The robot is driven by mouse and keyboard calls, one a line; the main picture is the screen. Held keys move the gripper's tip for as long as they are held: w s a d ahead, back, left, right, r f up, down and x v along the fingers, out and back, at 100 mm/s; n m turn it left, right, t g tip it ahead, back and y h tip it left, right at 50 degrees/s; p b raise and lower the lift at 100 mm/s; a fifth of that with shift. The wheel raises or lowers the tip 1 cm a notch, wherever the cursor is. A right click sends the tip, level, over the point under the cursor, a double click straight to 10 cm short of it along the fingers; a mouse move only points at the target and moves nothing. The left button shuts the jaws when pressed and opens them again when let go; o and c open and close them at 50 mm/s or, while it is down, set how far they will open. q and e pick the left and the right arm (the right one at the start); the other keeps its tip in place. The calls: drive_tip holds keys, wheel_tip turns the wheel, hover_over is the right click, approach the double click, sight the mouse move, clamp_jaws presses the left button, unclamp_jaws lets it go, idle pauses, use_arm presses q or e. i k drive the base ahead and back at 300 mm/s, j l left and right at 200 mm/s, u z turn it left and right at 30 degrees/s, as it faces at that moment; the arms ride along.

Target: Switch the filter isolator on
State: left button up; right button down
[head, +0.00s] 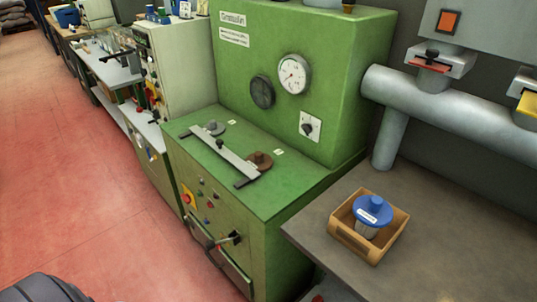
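No label that I can read names the filter isolator, so I cannot tell which control it is. A dark rotary knob on a white plate (310,127) is on the upright face of the green machine (232,75), below a round dial gauge (293,74). An orange panel in a dark frame (448,21) is on a grey box at the upper right; whether it is a switch is unclear. A black-handled lever (231,238) and a red button on yellow (188,197) are on the machine's lower front. Neither gripper is in view.
A wooden box (347,237) holding a blue-lidded container (373,211) stands on the grey bench (480,255). A thick grey pipe (440,108) with slide gates runs behind it. A metal bar (218,152) lies on the green top. Red floor at left is clear.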

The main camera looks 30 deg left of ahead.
sight(186, 198)
drive_tip(key=u, duration=1.6)
